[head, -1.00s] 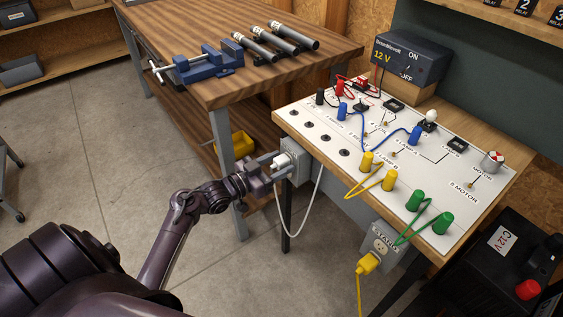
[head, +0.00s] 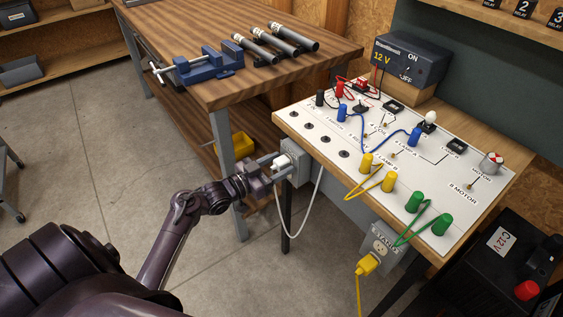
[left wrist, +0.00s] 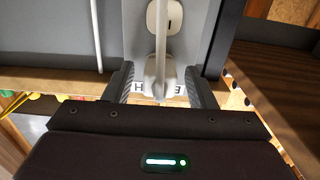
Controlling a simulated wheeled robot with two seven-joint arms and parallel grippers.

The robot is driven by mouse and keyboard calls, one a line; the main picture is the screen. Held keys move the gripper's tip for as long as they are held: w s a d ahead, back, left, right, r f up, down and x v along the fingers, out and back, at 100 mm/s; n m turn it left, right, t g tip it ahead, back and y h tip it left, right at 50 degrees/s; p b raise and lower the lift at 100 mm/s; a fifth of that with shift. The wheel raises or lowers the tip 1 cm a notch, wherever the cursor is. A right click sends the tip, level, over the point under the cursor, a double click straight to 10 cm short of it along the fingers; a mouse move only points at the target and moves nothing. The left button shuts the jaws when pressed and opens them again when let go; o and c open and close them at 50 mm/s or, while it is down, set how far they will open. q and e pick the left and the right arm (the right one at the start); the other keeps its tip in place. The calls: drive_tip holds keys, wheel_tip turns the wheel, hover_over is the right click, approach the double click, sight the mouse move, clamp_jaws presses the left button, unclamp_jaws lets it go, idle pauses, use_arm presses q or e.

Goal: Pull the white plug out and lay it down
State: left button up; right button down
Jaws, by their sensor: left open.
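The white plug (head: 282,161) sits at the face of the grey outlet box (head: 299,170) on the side of the test bench. Its white cord (head: 304,218) hangs in a loop below. My left gripper (head: 275,168) is open, with its fingers reaching toward the box on either side of the plug. In the left wrist view the plug (left wrist: 157,72) lies between the open fingers of the gripper (left wrist: 160,82), with visible gaps on both sides. The plug's prongs are hidden.
The white test panel (head: 330,158) with colored wires is right of the box. A yellow plug (head: 367,264) is in another grey outlet box (head: 383,240) below it. The wooden workbench (head: 215,95) with a blue vise (head: 207,66) stands behind; its leg (head: 222,135) is near my gripper.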

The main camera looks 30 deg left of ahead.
sight(276, 166)
idle(0.5)
use_arm(q)
clamp_jaws()
idle(0.3)
drive_tip(key=shift+s+p, duration=0.1)
drive_tip(key=shift+p, duration=0.2)
drive_tip(key=shift+s+a, duration=0.15)
drive_tip(key=shift+s, duration=0.15)
drive_tip(key=shift+p+v, duration=1.35)
drive_tip(key=shift+v, duration=1.2)
